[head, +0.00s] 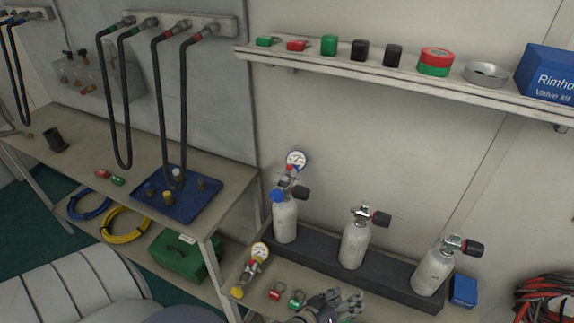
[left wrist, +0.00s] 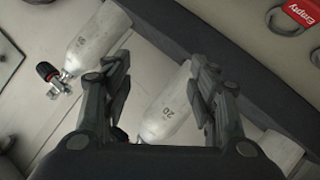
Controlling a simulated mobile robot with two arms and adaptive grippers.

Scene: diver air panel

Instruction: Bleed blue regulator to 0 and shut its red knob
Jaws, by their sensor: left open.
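The blue regulator (head: 279,195) is mounted on the leftmost grey cylinder (head: 285,222). Its round white gauge (head: 295,158) stands above it, and a small red part shows just below the gauge; I cannot read the needle. A black valve knob (head: 302,192) sticks out to the right of it. My left gripper (head: 345,303) is at the bottom of the head view, in front of the cylinder row and apart from the regulator. In the left wrist view its fingers (left wrist: 160,70) are open, with a cylinder (left wrist: 168,108) visible beyond the gap. My right gripper is not seen.
Two more cylinders, the middle one (head: 354,246) and the right one (head: 432,272), stand in a dark rack (head: 325,262). A yellow-knobbed regulator (head: 256,262) and red and green tags (head: 276,291) lie at the left. A shelf (head: 400,76) runs above.

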